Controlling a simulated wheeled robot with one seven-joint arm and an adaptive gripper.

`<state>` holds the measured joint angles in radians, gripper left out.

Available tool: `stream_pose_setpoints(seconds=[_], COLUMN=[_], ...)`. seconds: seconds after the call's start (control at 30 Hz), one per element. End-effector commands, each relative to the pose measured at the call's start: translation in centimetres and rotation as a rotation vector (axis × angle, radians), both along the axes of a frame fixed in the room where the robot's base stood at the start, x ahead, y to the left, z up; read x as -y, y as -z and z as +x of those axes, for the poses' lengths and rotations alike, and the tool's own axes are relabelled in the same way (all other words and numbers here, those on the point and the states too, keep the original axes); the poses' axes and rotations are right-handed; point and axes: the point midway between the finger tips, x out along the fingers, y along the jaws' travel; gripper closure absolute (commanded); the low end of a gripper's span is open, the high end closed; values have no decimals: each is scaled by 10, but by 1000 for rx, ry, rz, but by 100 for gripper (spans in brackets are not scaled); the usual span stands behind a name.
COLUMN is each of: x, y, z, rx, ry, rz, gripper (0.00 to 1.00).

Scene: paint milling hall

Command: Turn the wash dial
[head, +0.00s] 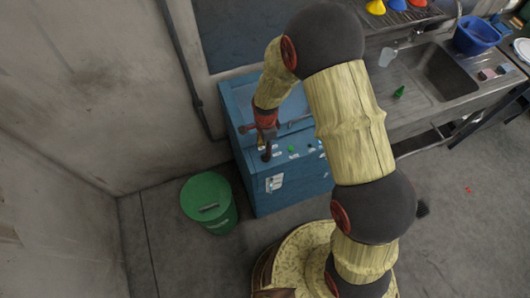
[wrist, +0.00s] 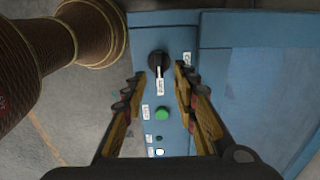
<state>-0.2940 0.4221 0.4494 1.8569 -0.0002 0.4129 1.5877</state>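The wash dial (wrist: 157,62) is a round black knob with a pale pointer, on the blue control panel of a blue cabinet, in the upper middle of the wrist view. A small label sits just below it and another to its right. My gripper (wrist: 158,82) is open, with one finger on each side of the dial's line and nothing between the fingertips. I cannot tell how far above the panel the fingertips are. In the head view my gripper (head: 267,154) is over the left part of the panel and hides the dial.
A green button (wrist: 162,113) and smaller round controls lie below the dial on the panel. The blue cabinet (head: 290,185) stands against the wall, with a green bin (head: 208,200) at its left and a steel sink counter (head: 415,100) at its right.

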Motion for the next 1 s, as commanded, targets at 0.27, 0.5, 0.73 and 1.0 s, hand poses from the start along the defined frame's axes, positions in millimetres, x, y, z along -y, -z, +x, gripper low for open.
stream_pose_setpoints(seconds=[0.27,0.5,0.73,1.0], x=[0,0,0,0], y=[43,61,62,62], z=[-1,-1,0,0], rx=[-3,-1,0,0], ry=[-2,-2,-3,-3], rz=[-1,0,0,0], gripper=[71,71,71,83])
